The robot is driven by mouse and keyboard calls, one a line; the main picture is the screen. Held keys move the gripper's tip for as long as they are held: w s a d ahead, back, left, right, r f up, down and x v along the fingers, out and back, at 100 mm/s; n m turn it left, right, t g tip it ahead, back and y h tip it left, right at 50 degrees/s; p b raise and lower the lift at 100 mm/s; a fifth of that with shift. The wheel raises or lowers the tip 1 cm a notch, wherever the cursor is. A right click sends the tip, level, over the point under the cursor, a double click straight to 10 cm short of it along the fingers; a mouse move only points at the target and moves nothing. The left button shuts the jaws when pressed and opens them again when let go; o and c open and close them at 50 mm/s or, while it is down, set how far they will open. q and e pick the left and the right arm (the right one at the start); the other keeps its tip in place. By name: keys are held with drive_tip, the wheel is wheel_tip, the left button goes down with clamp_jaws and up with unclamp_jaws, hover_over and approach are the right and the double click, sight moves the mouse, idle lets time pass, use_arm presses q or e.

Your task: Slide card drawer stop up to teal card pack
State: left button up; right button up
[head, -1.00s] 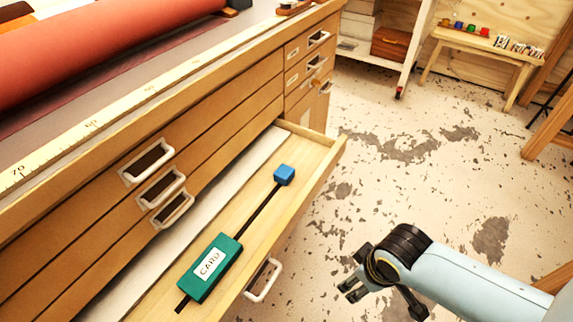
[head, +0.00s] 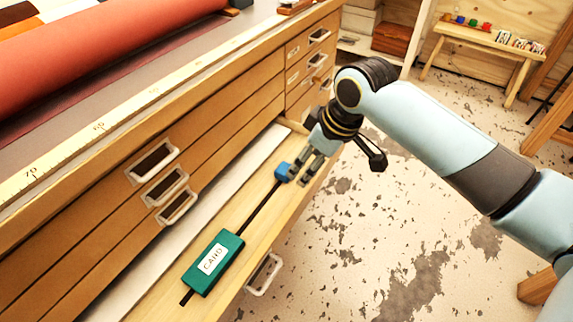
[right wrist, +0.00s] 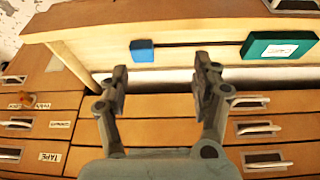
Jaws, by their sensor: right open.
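The teal card pack (head: 213,262), with a white label reading CARD, lies in the open drawer (head: 262,222) over a dark slot line. The blue stop (head: 283,171) sits at the far end of that line, well apart from the pack. In the right wrist view the stop (right wrist: 143,51) is at upper left and the card pack (right wrist: 279,46) at upper right. My right gripper (head: 303,180) is over the drawer beside the stop. Its fingers (right wrist: 161,82) are open and empty, with the stop beyond and left of them in the wrist view. My left gripper is not in view.
The wooden cabinet (head: 113,197) with closed drawers stands behind the open drawer. A red roll (head: 100,60) lies on its top along a ruler edge. The open drawer has a white front handle (head: 264,274).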

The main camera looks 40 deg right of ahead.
approach(285, 168)
drive_tip(key=shift+y, duration=0.3)
drive_tip(key=b+x, duration=0.3)
drive_tip(key=x, duration=0.6)
drive_tip(key=shift+d, duration=0.2)
drive_tip(key=shift+s, duration=0.1)
clamp_jaws()
